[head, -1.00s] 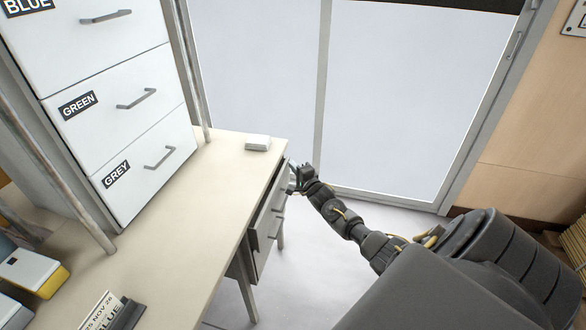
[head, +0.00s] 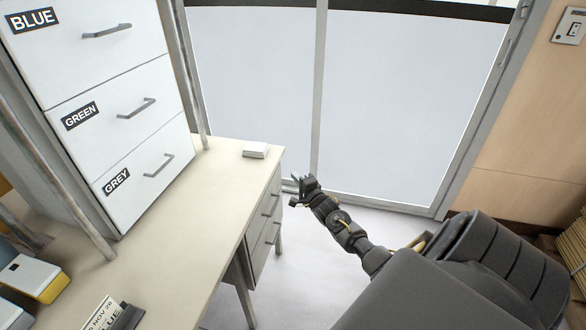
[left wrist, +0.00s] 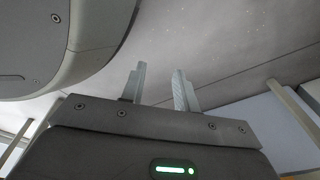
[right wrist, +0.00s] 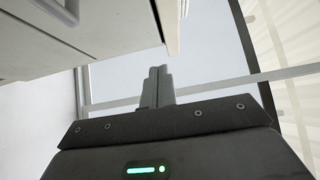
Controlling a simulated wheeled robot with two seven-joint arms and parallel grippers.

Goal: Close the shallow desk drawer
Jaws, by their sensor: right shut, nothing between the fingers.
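The shallow desk drawer (head: 259,214) is the upper drawer on the right side of the pale desk (head: 205,215). Its grey front looks flush with the desk, with a bar handle on it. My right gripper (head: 297,183) is to the right of the desk's far corner, apart from the drawer front. In the right wrist view its fingers (right wrist: 158,84) are together and empty, and a pale front with a handle (right wrist: 66,10) shows at upper left. My left gripper is outside the head view. In the left wrist view its fingers (left wrist: 160,85) are apart with nothing between them.
A lower drawer (head: 263,250) sits below. A small white stack (head: 255,149) lies at the desk's far corner. White cabinet drawers labelled BLUE, GREEN and GREY (head: 125,160) stand on the left. Floor (head: 300,270) right of the desk is free. Frosted glass panels (head: 255,75) stand behind.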

